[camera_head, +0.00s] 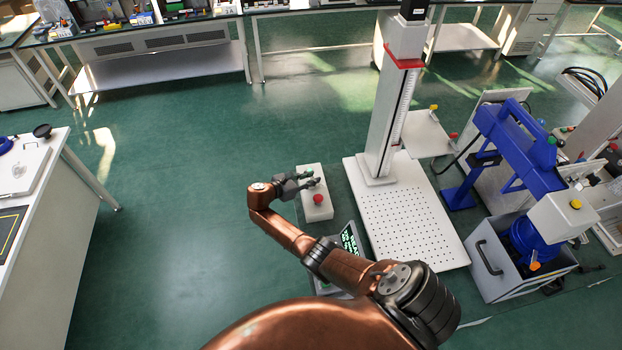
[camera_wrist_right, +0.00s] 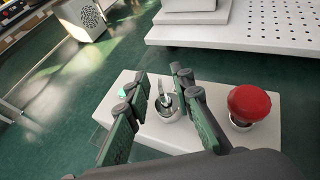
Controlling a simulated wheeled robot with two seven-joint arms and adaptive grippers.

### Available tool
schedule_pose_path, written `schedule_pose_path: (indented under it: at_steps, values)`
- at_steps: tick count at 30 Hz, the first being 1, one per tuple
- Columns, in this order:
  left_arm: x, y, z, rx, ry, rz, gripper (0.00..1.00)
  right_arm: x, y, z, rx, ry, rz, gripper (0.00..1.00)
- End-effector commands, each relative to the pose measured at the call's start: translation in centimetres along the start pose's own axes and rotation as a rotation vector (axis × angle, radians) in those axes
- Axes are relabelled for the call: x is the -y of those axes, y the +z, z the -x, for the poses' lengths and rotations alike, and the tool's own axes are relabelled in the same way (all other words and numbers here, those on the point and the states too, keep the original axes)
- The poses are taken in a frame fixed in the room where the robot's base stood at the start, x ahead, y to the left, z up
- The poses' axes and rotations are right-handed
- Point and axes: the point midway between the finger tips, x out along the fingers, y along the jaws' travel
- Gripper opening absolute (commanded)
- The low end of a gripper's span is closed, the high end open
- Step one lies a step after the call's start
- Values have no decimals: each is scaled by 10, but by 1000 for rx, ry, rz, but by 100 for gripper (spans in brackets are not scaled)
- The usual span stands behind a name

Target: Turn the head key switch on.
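The key switch (camera_wrist_right: 168,108), a round metal switch with a key standing up from it, sits on top of a white control box (camera_wrist_right: 150,133) in the right wrist view. In the head view the box (camera_head: 314,212) stands in the middle, and the switch is too small and covered to make out. My right gripper (camera_wrist_right: 160,76) is open, with one finger on each side of the key. I cannot tell whether either finger touches it. In the head view my right gripper (camera_head: 312,182) reaches over the box from the left. My left gripper is not in view.
A red mushroom button (camera_wrist_right: 249,103) is right of the key switch. A green button (camera_head: 309,172) sits at the box's far end. A lift column (camera_head: 390,110) on a perforated plate (camera_head: 410,220) and a small display (camera_head: 348,241) stand close by. Green floor left of the box is clear.

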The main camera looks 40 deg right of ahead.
Motion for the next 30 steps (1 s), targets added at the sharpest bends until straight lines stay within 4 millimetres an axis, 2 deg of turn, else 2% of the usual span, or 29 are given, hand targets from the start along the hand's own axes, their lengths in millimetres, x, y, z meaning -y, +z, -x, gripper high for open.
schedule_pose_path:
  at_steps: [5, 8, 21, 25, 30]
  values:
    - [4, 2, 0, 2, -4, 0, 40, 0, 0, 3, 0, 0, 0, 22]
    - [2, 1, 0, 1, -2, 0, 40, 0, -1, 14, -1, 2, 0, 22]
    - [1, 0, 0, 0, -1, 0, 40, -1, -1, 100, -1, 2, -1, 22]
    - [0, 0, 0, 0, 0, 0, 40, 0, 0, 113, 0, 0, 0, 22]
    - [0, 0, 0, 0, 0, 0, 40, 0, 0, 120, 0, 0, 0, 22]
